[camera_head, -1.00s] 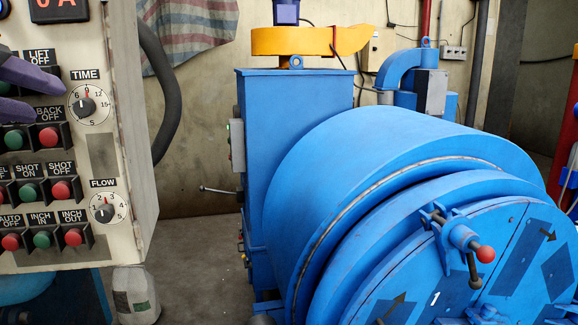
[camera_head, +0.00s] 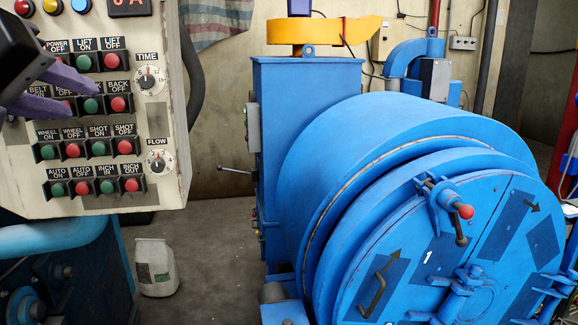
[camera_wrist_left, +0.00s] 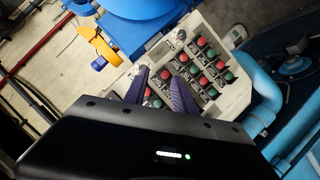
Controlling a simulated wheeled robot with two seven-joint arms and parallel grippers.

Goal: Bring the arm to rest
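My left gripper (camera_head: 86,106) is in front of the control panel (camera_head: 90,205) at the left of the head view. Its two purple fingers are apart, with nothing seen between them. They cover some of the panel's middle buttons and labels. In the left wrist view, the fingers (camera_wrist_left: 156,76) are also spread, with the panel (camera_wrist_left: 237,98) and its red and green buttons beyond them. I cannot tell whether a finger touches the panel. My right gripper is in neither view.
A large blue drum machine (camera_head: 400,150) with a round door fills the right side. A white container (camera_head: 155,268) stands on the floor below the panel. Blue pipework (camera_head: 50,238) runs under the panel. Some grey floor (camera_head: 215,250) between panel and drum is clear.

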